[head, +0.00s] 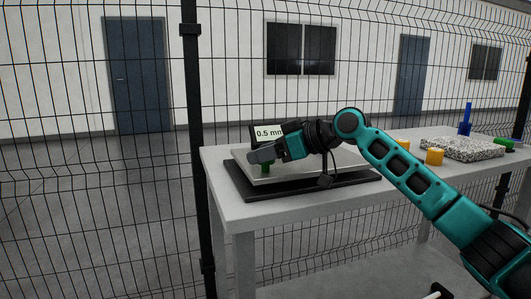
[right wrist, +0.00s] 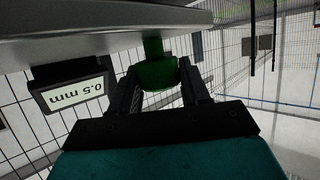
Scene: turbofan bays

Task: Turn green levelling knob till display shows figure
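My left gripper is not in view.
A dark mesh fence (head: 190,120) stands behind and left of the table.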

